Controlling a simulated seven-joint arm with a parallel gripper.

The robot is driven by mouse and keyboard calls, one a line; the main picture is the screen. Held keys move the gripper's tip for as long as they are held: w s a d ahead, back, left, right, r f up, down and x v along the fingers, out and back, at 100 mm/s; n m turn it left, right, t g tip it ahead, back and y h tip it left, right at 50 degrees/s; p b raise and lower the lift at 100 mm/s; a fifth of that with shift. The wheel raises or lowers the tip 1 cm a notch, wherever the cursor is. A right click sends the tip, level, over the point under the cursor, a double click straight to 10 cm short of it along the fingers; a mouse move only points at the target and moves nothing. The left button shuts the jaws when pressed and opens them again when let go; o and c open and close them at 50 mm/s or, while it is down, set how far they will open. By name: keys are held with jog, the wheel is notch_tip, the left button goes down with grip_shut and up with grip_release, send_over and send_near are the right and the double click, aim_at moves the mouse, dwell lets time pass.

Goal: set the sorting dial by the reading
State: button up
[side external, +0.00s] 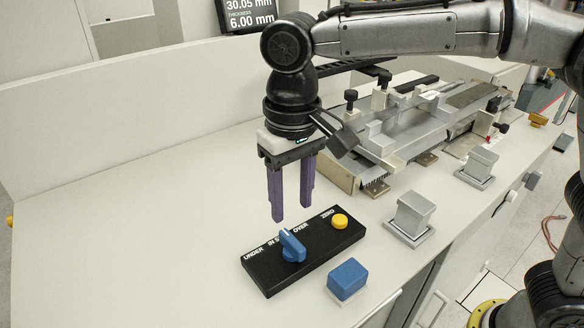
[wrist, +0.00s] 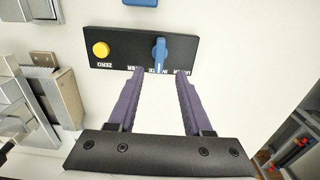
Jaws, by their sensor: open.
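The sorting dial is a blue knob (side external: 291,246) on a black panel (side external: 262,270) marked UNDER, a partly hidden middle label starting "IN S", and OVER. Its white line appears to point at the middle label. The dial also shows in the wrist view (wrist: 160,54), between and just beyond my fingertips. My gripper (side external: 292,212) has two purple fingers, open and empty, pointing down above the panel near its label edge; they appear clear of the knob. The reading display (side external: 248,12) at the top shows 30.05 mm and thickness 6.00 mm; its top is cut off.
A yellow ZERO button (side external: 340,221) sits on the same panel. A blue block (side external: 347,279) stands in front of it. Grey metal blocks (side external: 410,214) on plates and a long metal fixture (side external: 440,115) stand to the right. The bench on the left is clear, before a low wall.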

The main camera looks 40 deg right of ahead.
notch_tip(320, 180, up, 6)
jog(key=shift+f, duration=0.1)
dwell(0.4)
jog(key=s+d+r+m+t, duration=0.2)
jog(key=s+d, duration=0.2)
jog(key=d, duration=0.6)
jog(key=s+d+r+m+t, duration=0.1)
jog(key=s+d+r, duration=0.25)
jog(key=d, duration=0.55)
jog(key=s+d+f+n+t, duration=0.1)
jog(key=s+d+f, duration=0.2)
jog(key=s+f, duration=0.2)
jog(key=s+d+f+n+t, duration=0.1)
jog(key=s+d+f+n, duration=0.1)
jog(key=s+f, duration=0.3)
notch_tip(320, 180, down, 4)
jog(key=shift+d+r+t, duration=0.1)
jog(key=shift+d+t, duration=0.2)
jog(key=shift+d, duration=0.2)
